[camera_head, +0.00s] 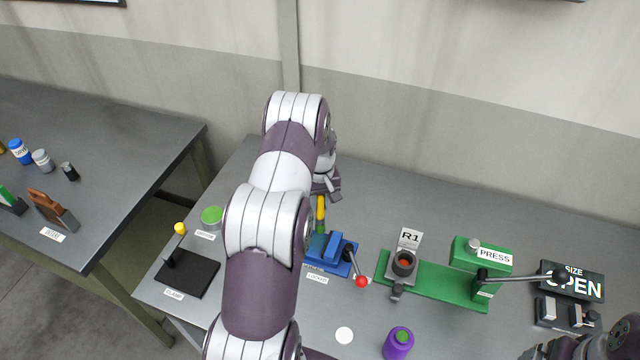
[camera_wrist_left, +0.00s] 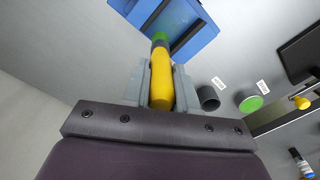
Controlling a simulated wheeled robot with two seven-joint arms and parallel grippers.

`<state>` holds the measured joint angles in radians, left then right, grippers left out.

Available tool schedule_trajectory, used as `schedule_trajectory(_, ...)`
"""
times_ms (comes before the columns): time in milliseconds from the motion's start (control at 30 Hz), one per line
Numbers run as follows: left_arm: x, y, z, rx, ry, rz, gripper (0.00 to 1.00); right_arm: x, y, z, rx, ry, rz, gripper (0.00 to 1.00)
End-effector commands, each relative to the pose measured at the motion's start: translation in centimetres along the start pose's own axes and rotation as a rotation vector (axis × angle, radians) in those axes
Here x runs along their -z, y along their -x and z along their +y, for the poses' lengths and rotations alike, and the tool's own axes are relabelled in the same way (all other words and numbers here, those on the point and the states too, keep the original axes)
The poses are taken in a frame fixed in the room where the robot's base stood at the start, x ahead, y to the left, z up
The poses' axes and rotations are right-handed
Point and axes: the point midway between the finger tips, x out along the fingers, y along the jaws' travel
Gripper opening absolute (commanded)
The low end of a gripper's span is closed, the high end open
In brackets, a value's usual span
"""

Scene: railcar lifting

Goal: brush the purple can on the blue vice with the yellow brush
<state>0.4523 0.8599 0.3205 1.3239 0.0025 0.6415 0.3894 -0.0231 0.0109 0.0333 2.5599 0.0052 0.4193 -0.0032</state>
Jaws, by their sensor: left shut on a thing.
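My left gripper (camera_head: 322,192) is shut on the yellow brush (camera_head: 320,207), at the back of the blue vice (camera_head: 330,248). In the left wrist view the yellow handle (camera_wrist_left: 161,80) sits between the two fingers. Its far end, with a grey band and a green part, reaches over the blue vice (camera_wrist_left: 185,30). I cannot tell whether it touches. The purple can (camera_head: 398,343), with a green top, stands upright on the table near the front edge, apart from the vice. My right gripper (camera_head: 570,346) shows only partly at the lower right corner.
A red-knobbed lever (camera_head: 361,281) sticks out from the vice. Right of it stand a green press (camera_head: 480,262) with a long handle and a SIZE OPEN sign (camera_head: 572,281). A black pad (camera_head: 188,273) and a green-topped holder (camera_head: 211,215) lie left. A white disc (camera_head: 344,335) marks the front.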

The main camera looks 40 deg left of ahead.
Motion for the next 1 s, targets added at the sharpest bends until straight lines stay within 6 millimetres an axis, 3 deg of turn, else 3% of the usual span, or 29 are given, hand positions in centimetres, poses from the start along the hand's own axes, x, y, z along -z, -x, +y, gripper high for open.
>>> schedule_trajectory(500, -0.2, 4.7, 0.2, 0.0, -0.007, -0.001, 0.0, 0.3, 2.9, 0.0, 0.0, 0.0, 0.0, 0.93)
schedule_trajectory(1000, -0.2, 4.8, 0.3, 0.0, -0.007, 0.0, 0.0, 0.3, 2.9, 0.0, 0.0, 0.0, 0.0, 0.93)
